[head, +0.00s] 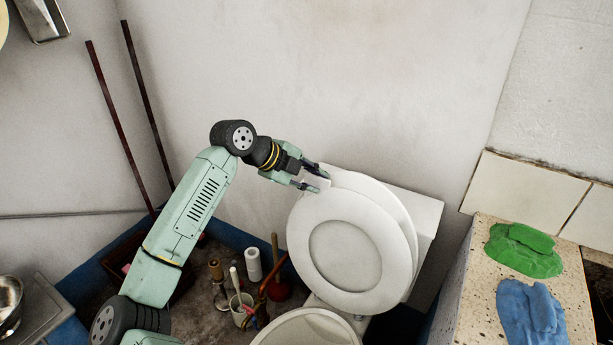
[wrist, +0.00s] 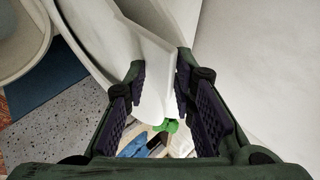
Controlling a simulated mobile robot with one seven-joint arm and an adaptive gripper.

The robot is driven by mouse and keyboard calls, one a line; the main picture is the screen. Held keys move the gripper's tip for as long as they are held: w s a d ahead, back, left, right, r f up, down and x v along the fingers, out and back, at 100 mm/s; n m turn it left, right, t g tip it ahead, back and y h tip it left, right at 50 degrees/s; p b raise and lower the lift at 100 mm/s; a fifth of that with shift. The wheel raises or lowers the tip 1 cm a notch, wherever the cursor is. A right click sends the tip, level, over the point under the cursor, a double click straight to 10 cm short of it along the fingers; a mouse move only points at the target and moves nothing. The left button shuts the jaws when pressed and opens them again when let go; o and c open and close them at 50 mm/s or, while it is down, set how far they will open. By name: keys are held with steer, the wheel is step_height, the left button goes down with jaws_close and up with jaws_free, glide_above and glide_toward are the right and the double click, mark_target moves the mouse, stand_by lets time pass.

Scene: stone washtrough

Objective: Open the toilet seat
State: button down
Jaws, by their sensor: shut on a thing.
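The white toilet seat (head: 307,255) stands raised, tilted back near upright, with the white lid (head: 402,225) behind it against the tank. The bowl (head: 278,330) is uncovered below, cut off by the bottom edge of the head view. My gripper (head: 320,181) is at the upper left edge of the raised seat. In the wrist view, the two dark ribbed finger pads of my gripper (wrist: 160,75) stand on either side of a white edge (wrist: 150,60). It is shut on that edge; the exact contact is partly hidden.
The tank (head: 428,215) stands behind the lid. A speckled stone ledge (head: 470,290) with green (head: 525,250) and blue cloths (head: 532,312) is at right. A plunger (head: 278,285), a brush holder (head: 242,310) and a paper roll (head: 253,265) stand on the floor at left.

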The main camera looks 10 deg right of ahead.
steer(key=shift+w+d+f, duration=0.1)
steer(key=shift+w+d, duration=0.35)
steer(key=c, duration=1.8)
jaws_free()
steer(key=shift+o, duration=0.2)
steer(key=shift+w+d, duration=0.1)
steer(key=shift+d, duration=0.05)
steer(key=o, duration=0.6)
steer(key=shift+w+d+f, duration=0.25)
steer(key=shift+w, duration=0.05)
steer(key=shift+c, duration=0.2)
steer(key=shift+a+r, duration=0.25)
steer(key=shift+a, duration=0.05)
steer(key=shift+c, duration=1)
steer(key=shift+s+a+r, duration=0.1)
steer(key=shift+a+r, duration=0.05)
steer(key=shift+c, duration=0.2)
steer(key=v, duration=1.1)
steer(key=shift+s+a+r, duration=0.1)
steer(key=shift+s+a, duration=0.1)
steer(key=shift+s, duration=0.1)
steer(key=c, duration=0.3)
